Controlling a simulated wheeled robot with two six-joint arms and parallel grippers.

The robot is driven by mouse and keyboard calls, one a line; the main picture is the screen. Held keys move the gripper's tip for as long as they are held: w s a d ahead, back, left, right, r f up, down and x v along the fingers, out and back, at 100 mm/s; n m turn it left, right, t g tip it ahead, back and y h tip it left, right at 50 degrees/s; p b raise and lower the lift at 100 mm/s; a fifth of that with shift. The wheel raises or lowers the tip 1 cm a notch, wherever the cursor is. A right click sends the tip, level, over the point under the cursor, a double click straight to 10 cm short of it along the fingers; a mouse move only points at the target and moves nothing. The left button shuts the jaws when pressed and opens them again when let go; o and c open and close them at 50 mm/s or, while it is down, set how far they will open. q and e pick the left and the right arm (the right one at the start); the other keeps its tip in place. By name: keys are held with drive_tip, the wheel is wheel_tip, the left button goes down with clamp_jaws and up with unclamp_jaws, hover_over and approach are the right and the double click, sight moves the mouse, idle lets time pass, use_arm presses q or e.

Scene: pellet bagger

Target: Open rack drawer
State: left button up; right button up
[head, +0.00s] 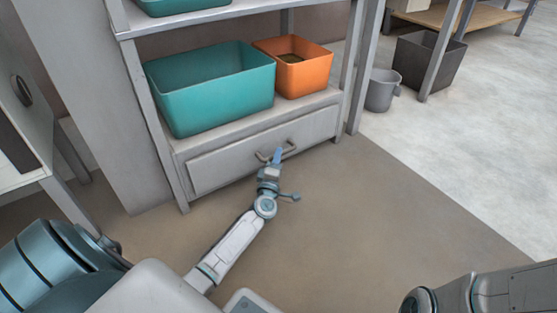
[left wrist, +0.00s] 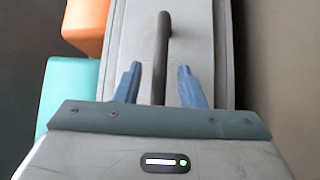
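The rack drawer (head: 238,158) is a wide grey front at the bottom of the metal rack, and it looks closed. Its bar handle (head: 289,148) sits near the middle of the front. In the left wrist view the dark handle (left wrist: 161,45) runs between the two blue fingers of my left gripper (left wrist: 160,88), with a gap on each side. In the head view my left gripper (head: 276,158) is at the handle. It is open, and the fingers do not visibly press the bar. My right gripper is out of view.
A teal bin (head: 212,92) and an orange bin (head: 294,68) stand on the shelf above the drawer. A grey bucket (head: 381,90) and a dark crate (head: 425,65) stand to the right. The brown floor (head: 350,220) before the drawer is clear apart from my arm.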

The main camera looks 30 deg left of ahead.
use_arm(q)
drive_tip(key=shift+x, duration=1.05)
drive_tip(key=shift+c, duration=0.3)
clamp_jaws()
drive_tip(key=shift+s, duration=0.1)
